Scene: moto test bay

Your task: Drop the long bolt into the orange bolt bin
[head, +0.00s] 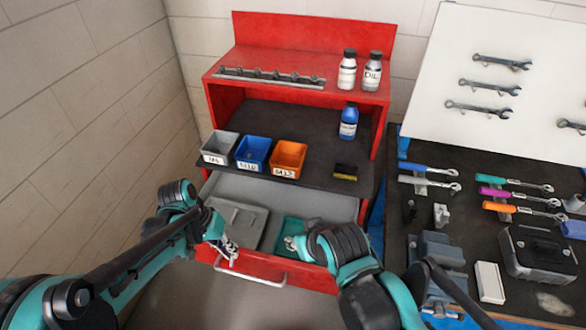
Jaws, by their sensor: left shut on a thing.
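The orange bolt bin (288,159) stands on the dark shelf of the red cabinet, rightmost of three small bins, with a white label on its front. My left gripper (229,248) is low over the open drawer's front left, below and to the left of the orange bin. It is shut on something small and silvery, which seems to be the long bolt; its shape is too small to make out. My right gripper (291,243) is over the right part of the drawer, well below the orange bin; its finger opening is too small to tell.
A grey bin (219,148) and a blue bin (253,153) stand left of the orange one. A black and yellow block (345,172) and a blue bottle (349,121) are to the right. The drawer (330,207) is open, holding a grey tray (235,222). A tool bench (470,231) stands right.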

